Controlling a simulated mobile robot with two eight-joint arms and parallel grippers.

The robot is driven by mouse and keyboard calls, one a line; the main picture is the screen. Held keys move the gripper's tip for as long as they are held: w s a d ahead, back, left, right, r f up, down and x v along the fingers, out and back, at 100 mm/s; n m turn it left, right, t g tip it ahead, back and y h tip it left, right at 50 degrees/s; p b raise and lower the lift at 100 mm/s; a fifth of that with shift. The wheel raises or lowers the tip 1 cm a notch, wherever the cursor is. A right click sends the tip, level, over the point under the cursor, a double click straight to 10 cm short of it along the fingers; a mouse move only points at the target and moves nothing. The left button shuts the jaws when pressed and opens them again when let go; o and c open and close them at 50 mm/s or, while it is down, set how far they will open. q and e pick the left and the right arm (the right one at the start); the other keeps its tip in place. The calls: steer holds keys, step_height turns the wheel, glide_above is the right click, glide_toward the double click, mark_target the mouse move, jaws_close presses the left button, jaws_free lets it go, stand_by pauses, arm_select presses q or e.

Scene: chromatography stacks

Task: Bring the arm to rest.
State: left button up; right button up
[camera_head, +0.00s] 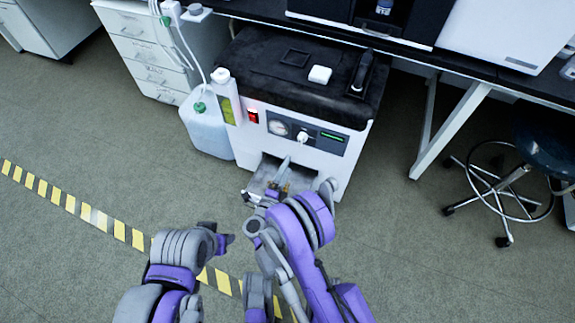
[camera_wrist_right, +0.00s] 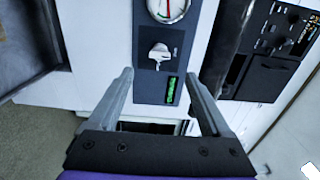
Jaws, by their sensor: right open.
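My right gripper (camera_head: 279,180) is in front of the lower opening of a white floor-standing machine (camera_head: 343,168). In the right wrist view its two fingers (camera_wrist_right: 159,80) are spread apart with nothing held between them. Beyond the fingers is the machine's dark control panel, with a round gauge (camera_wrist_right: 168,7), a light knob (camera_wrist_right: 158,56) and a green display (camera_wrist_right: 171,91). I cannot tell whether the fingers touch the machine. My left arm is folded low at the left of the head view; its gripper (camera_head: 222,242) is too unclear to tell its jaws.
A bottle with green liquid (camera_head: 229,102) and a translucent jug (camera_head: 206,132) are at the machine's left. A bench (camera_head: 470,72) overhangs behind. A wheeled stool (camera_head: 512,178) stands right. Floor is clear left, along yellow-black tape (camera_head: 98,218).

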stand_by(0.3)
steer(key=w+d+r+n+g+y, duration=0.1)
steer(key=w+r+n+y, duration=0.1)
steer(key=r+n+y, duration=0.6)
steer(key=w+d+r+n+y, duration=0.2)
steer(key=r+n, duration=0.4)
steer(key=r, duration=0.6)
steer(key=s+d+f+n+g+h, duration=0.2)
steer(key=s+d+g, duration=0.3)
steer(key=s, duration=0.6)
steer(key=s+d+f+n+g+h, duration=0.1)
steer(key=s+d+n+g, duration=0.2)
steer(key=s+d, duration=0.65)
steer(key=s+d+f+n+g+h, duration=0.2)
steer(key=s+d+g, duration=0.25)
steer(key=s, duration=0.75)
arm_select(q)
step_height(320, 180, up, 26)
steer(key=w+t+p, duration=0.1)
steer(key=p, duration=2.2)
steer(key=shift+r, duration=0.25)
arm_select(e)
step_height(320, 180, up, 26)
steer(key=w+t, duration=0.1)
steer(key=w, duration=0.1)
steer(key=shift+r+t+y, duration=0.2)
steer(key=shift+t+y, duration=0.1)
steer(key=shift+t, duration=0.05)
steer(key=shift+s, duration=0.1)
